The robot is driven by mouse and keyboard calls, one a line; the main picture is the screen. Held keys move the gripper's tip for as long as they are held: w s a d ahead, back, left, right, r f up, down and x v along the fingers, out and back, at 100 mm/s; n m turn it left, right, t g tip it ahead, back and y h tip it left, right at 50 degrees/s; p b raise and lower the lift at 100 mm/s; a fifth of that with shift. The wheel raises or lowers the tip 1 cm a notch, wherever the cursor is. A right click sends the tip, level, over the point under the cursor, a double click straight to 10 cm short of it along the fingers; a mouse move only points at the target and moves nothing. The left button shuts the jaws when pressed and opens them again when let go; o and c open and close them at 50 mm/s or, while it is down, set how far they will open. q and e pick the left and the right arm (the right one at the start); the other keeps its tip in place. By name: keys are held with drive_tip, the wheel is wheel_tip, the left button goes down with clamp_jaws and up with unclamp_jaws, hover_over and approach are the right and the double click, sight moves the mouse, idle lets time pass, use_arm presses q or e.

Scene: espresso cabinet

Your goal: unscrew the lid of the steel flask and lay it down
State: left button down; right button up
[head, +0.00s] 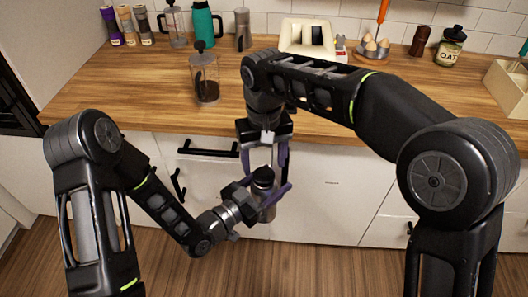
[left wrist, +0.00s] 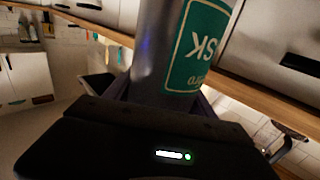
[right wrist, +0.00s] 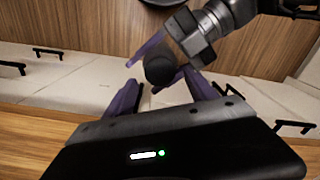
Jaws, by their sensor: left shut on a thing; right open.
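The steel flask (head: 266,208) is held in the air in front of the cabinet fronts, roughly upright, with its black lid (head: 263,176) on top. My left gripper (head: 268,196) is shut on the flask's body. In the left wrist view the steel body (left wrist: 155,50) with a green label (left wrist: 197,45) fills the space between the fingers. My right gripper (head: 264,158) is above, pointing down, open, with its purple fingers on either side of the lid. In the right wrist view the round lid top (right wrist: 160,71) shows beyond the open fingers; whether they touch it I cannot tell.
The wooden counter (head: 150,88) runs behind the arms. A French press (head: 205,78) stands near its front edge. Jars, a teal jug (head: 203,24), a toaster (head: 307,38) and an egg bowl (head: 373,50) line the back.

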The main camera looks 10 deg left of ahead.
sight(264, 174)
drive_tip(key=shift+f, duration=2.35)
clamp_jaws()
drive_tip(key=shift+n, duration=0.7)
drive_tip(key=shift+r, duration=0.15)
drive_tip(key=shift+r, duration=0.9)
drive_tip(key=shift+r, duration=0.15)
